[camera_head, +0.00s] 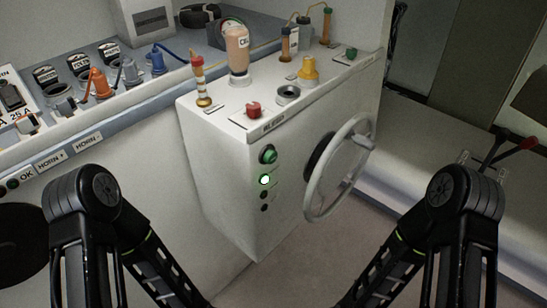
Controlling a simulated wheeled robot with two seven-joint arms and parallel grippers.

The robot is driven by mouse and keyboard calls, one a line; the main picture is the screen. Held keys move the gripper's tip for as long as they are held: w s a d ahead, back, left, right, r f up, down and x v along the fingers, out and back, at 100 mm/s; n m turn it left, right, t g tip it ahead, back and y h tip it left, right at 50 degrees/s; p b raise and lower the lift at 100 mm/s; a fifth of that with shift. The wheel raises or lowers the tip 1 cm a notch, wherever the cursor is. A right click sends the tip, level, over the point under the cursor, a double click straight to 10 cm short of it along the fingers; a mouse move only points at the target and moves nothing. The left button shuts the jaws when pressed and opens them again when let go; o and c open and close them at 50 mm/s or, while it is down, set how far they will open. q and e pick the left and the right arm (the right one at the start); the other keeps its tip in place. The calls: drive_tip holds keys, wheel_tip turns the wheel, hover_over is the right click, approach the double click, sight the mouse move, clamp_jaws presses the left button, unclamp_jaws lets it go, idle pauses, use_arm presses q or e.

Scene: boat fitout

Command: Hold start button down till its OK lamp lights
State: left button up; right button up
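A white console (230,175) stands in the middle of the head view. A green round button (268,154) sits high on its front face; I cannot read a label by it. Just below it a small round lamp (264,180) glows bright green-white. Two small dark round parts sit below the lamp, the upper one (264,194) unlit. A dark round spot (12,184) beside an OK label (26,178) is at the far left and looks unlit. Both my arms bend down out of the picture at the bottom. Neither gripper shows, and nothing touches the green button.
A grey wheel (340,168) sticks out from the console's right side. A red knob (254,110), a yellow part (308,70) and another green button (350,53) stand on its top. Connectors and HORN labels (68,153) line the left counter. Floor shows below the console.

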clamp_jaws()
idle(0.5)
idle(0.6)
